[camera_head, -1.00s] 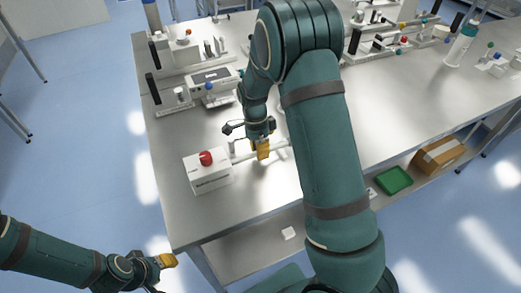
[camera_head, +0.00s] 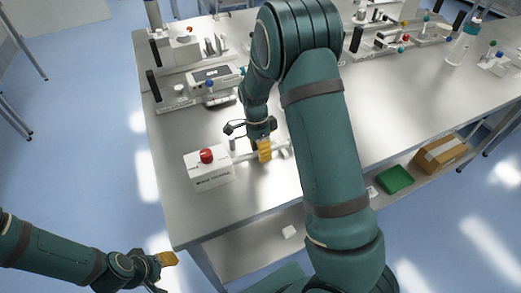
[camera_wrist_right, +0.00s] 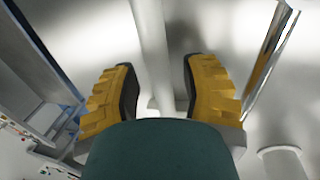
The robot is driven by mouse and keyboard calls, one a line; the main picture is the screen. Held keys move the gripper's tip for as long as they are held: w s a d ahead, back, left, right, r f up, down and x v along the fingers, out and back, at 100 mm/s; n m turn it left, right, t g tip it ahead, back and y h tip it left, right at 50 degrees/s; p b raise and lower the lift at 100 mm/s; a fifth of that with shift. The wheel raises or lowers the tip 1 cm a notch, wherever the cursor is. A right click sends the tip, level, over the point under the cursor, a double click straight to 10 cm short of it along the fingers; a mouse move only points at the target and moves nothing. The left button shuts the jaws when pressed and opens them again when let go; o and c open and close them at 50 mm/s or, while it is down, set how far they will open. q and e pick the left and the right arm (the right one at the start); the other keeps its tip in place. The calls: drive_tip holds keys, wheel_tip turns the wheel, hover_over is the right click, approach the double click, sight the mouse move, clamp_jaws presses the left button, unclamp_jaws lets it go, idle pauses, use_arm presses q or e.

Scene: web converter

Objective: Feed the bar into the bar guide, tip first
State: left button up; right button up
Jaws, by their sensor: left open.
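A pale, straight bar (camera_head: 243,156) lies roughly level above the table, beside a white box with a red knob (camera_head: 208,176). Whether this box is the bar guide, and whether the bar's end is inside it or only against it, I cannot tell. My right gripper (camera_head: 264,150) is at the bar, its yellow fingers pointing down. In the right wrist view the bar (camera_wrist_right: 149,40) runs between the two spread fingers, with a gap on each side. My right arm hides part of the table beyond. My left gripper (camera_head: 166,259) is open and empty, off the table's front left corner.
Several white devices (camera_head: 190,92) stand along the table's left and back sides. A bottle (camera_head: 463,42) stands at the right. A green tray (camera_head: 394,179) and a cardboard box (camera_head: 440,153) are on the lower shelf. The tabletop right of my right arm is mostly clear.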

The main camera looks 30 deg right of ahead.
drive_tip(key=shift+r, duration=0.1)
drive_tip(key=v, duration=1.2)
idle(0.4)
